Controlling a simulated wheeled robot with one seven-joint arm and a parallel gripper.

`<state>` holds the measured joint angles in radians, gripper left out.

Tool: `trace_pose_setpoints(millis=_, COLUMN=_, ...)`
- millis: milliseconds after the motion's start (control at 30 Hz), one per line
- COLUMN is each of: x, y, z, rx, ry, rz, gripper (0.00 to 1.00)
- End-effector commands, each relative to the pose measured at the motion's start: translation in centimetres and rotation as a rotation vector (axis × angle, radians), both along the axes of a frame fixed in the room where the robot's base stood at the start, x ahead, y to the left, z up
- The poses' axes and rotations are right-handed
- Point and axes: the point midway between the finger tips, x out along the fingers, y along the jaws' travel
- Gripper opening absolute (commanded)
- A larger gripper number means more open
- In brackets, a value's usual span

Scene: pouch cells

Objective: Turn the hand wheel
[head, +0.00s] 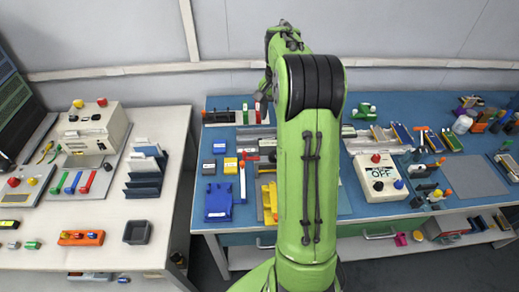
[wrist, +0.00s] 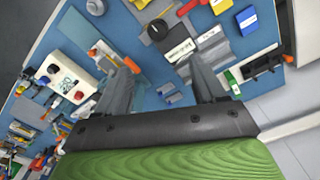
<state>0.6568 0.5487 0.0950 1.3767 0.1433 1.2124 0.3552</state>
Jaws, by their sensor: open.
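My gripper (wrist: 162,72) is open in the wrist view, its two grey fingers wide apart with nothing between them but blue bench top and small grey blocks below. A round black knob (wrist: 157,30) on a pale fixture lies beyond the fingertips, near the top of the wrist view; it may be the hand wheel, but I cannot tell for sure. The gripper is apart from it. In the head view my green arm covers the middle of the blue bench, and neither the gripper nor a clear hand wheel shows there.
A white box marked OFF (head: 380,178) with a red button stands right of my arm; it also shows in the wrist view (wrist: 66,78). A white table (head: 150,220) stands at left, with a gap before the blue bench.

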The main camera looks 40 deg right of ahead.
Motion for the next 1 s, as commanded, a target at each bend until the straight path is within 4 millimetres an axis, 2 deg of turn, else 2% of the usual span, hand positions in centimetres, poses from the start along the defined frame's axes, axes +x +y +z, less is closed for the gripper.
trace_pose_setpoints(millis=167, x=-0.1, y=-0.3, z=-1.8, rx=0.004, ry=0.005, rz=-0.010, gripper=0.70)
trace_pose_setpoints(millis=500, x=-0.2, y=-0.2, z=-10.3, rx=0.006, ry=0.006, rz=-0.007, gripper=0.70)
trace_pose_setpoints(millis=700, x=-0.1, y=-0.2, z=-14.4, rx=0.004, ry=0.003, rz=-0.007, gripper=0.70)
trace_pose_setpoints(millis=833, x=-0.1, y=-0.2, z=-15.7, rx=0.003, ry=0.003, rz=-0.006, gripper=0.70)
trace_pose_setpoints(millis=1000, x=-0.1, y=-0.3, z=-16.0, rx=0.002, ry=0.001, rz=-0.006, gripper=0.70)
